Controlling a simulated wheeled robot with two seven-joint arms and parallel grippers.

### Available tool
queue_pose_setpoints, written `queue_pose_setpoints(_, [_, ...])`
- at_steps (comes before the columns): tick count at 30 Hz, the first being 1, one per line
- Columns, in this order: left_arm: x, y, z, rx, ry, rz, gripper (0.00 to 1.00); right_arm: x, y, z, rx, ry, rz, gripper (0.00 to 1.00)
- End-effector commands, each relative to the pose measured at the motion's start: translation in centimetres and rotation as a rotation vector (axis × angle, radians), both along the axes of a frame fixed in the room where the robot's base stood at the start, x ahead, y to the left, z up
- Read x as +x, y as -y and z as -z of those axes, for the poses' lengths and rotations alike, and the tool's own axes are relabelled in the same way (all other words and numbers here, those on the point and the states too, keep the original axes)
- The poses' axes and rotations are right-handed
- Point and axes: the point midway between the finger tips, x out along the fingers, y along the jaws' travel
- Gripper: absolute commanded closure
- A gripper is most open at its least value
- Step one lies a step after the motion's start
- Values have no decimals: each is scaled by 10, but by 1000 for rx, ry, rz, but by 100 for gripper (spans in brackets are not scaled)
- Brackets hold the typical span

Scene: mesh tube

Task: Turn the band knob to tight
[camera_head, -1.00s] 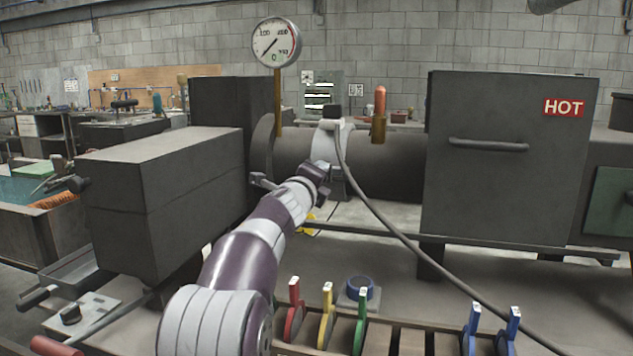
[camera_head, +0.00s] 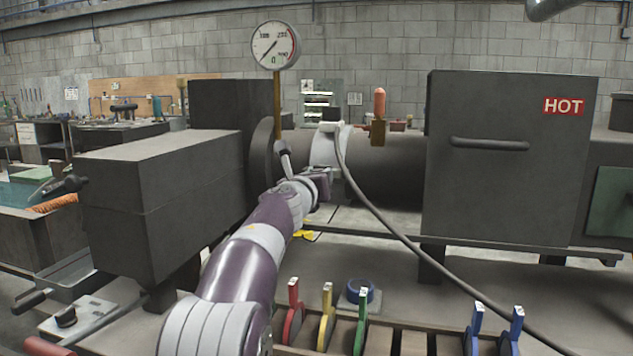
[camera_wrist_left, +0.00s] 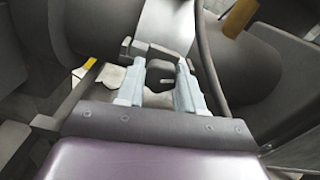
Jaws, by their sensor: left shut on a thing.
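The light grey band (camera_head: 326,148) wraps around the dark horizontal tube (camera_head: 385,160), with a hose running from its top. My left gripper (camera_head: 324,186) is at the lower part of the band in the head view. In the left wrist view its two pale fingers (camera_wrist_left: 159,84) stand on either side of a small dark knob (camera_wrist_left: 160,72) below the band and are shut on it. In the head view the knob is hidden by my gripper. No tight marking is readable. My right gripper is not in view.
The hose (camera_head: 385,225) hangs down to the right, close to my gripper. A dark box marked HOT (camera_head: 510,165) stands right. A gauge (camera_head: 275,45) on a thin post and a dark box (camera_head: 160,195) stand left. Coloured levers (camera_head: 328,315) line the front.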

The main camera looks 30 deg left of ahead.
Motion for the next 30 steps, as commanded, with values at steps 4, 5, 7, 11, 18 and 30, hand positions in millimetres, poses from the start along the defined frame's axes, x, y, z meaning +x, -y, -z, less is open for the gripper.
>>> queue_pose_setpoints(4, [1,0,3,133,-35,1,93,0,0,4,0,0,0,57])
queue_pose_setpoints(5, [1,0,3,160,-41,1,93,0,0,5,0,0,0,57])
queue_pose_setpoints(7, [1,0,3,225,-56,0,93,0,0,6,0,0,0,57])
queue_pose_setpoints(11, [1,1,3,346,-85,0,93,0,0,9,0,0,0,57])
queue_pose_setpoints(18, [1,1,3,565,-138,2,93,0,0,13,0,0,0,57])
queue_pose_setpoints(30, [1,2,3,936,-226,1,93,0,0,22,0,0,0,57])
